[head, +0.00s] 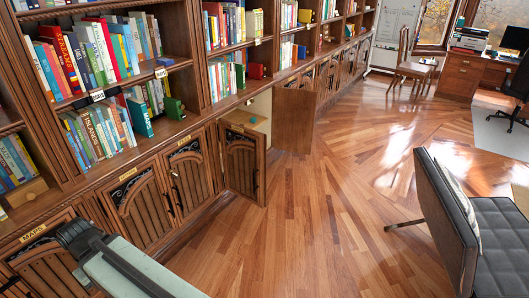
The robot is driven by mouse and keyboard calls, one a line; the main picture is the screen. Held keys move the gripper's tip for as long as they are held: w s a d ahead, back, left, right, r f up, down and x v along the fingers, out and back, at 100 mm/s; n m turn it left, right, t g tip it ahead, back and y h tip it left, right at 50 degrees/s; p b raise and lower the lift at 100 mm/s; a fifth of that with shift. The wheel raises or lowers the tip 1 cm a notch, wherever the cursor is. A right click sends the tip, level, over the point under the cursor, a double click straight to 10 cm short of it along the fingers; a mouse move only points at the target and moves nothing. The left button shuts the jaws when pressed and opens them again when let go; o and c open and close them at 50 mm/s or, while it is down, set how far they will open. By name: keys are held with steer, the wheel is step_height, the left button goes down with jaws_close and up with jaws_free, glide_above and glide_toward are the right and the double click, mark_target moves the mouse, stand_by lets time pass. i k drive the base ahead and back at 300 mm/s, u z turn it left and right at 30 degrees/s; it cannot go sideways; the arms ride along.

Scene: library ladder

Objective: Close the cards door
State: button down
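A low cabinet (258,104) under the bookcase stands open, showing a pale interior. Its left door (243,163), carved dark wood with a small label, is swung out partway. Its right door (294,121), showing a plain brown face, is swung far out over the floor. Their labels are too small to read, so I cannot tell which is the cards door. Part of my arm shows at the lower left, in front of the cabinet labelled MAPS (33,232). I cannot see my gripper's fingers. My arm is apart from both open doors.
Closed cabinet doors (142,205) stand left of the open one, below book-filled shelves (110,55). A dark chair (475,225) stands at the right. A wooden chair (413,65) and a desk (470,72) are at the back. The wooden floor (320,210) between is clear.

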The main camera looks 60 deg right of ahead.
mark_target(244, 150)
steer(key=z, duration=0.25)
steer(key=i, duration=1.5)
steer(key=u, duration=0.05)
